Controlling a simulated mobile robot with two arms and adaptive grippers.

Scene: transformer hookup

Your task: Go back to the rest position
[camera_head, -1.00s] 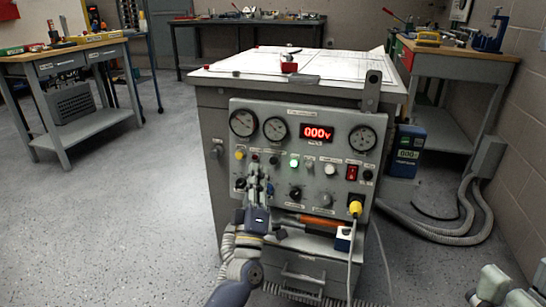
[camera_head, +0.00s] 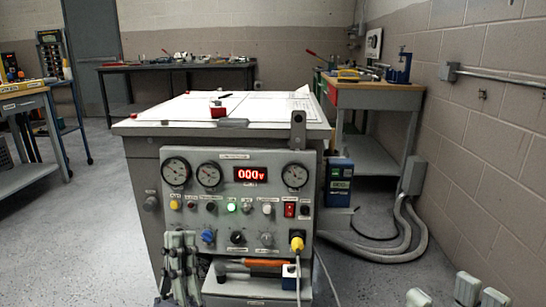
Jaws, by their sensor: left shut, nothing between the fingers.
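The grey transformer cabinet's control panel (camera_head: 240,205) stands upright in the middle of the head view. It has gauges, a red display (camera_head: 249,174) reading 000V, a lit green light (camera_head: 231,207), a red switch (camera_head: 290,209), a blue knob (camera_head: 208,236) and a yellow plug (camera_head: 297,244) with a cable. My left gripper (camera_head: 179,236) is shut and empty in front of the panel's lower left corner, fingers pointing up. Grey finger parts of my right gripper (camera_head: 467,288) show at the bottom right edge, largely cut off, away from the panel.
A tool with an orange handle (camera_head: 252,262) and a white-blue block (camera_head: 290,276) lie on the ledge below the panel. Papers cover the cabinet top (camera_head: 165,128). A workbench (camera_head: 378,92) and conduits (camera_head: 405,225) stand at the right. The floor to the left is open.

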